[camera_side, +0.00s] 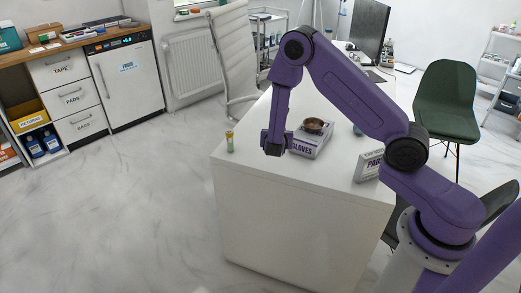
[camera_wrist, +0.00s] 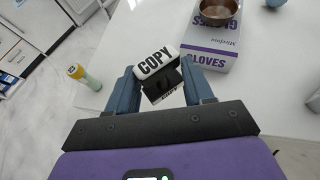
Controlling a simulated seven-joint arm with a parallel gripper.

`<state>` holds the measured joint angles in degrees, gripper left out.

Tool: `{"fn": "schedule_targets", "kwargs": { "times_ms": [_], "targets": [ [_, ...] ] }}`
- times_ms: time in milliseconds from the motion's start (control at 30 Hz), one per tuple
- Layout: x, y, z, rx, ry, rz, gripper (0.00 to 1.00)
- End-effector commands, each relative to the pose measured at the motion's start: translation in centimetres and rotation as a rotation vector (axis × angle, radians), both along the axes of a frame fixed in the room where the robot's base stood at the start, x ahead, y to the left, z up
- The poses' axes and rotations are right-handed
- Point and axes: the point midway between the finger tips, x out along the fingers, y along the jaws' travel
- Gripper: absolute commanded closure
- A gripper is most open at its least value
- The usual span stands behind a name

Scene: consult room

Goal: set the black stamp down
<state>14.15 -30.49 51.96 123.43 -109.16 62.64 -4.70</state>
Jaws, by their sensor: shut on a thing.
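My gripper (camera_side: 276,140) is over the near left part of the white desk (camera_side: 300,205), in front of the glove box. In the wrist view, the two blue fingers of my gripper (camera_wrist: 161,80) are shut on the black stamp (camera_wrist: 167,82). The stamp has a white label reading COPY and looks tilted between the fingers. In the side view, a dark block at the fingertips looks like the stamp, mostly hidden by the gripper. I cannot tell whether its underside touches the desk.
A purple and white glove box (camera_side: 312,143) bears a brown metal bowl (camera_side: 314,126). A small tube with an orange-yellow cap (camera_side: 230,141) stands near the desk's left corner. A white box (camera_side: 368,165) stands at the right.

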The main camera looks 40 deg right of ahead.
Motion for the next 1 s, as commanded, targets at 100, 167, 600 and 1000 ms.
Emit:
{"fn": "schedule_targets", "kwargs": {
  "times_ms": [100,167,600,1000],
  "targets": [
    [2.2,-0.5,-1.0,0.0,-0.003,-0.003,0.78],
    [3.2,-0.7,-1.5,0.0,-0.001,-0.003,0.78],
    [8.5,-1.6,-6.7,-0.001,0.0,-0.002,0.78],
    [9.9,-1.9,-9.4,-0.001,0.003,-0.001,0.78]
  ]
}}
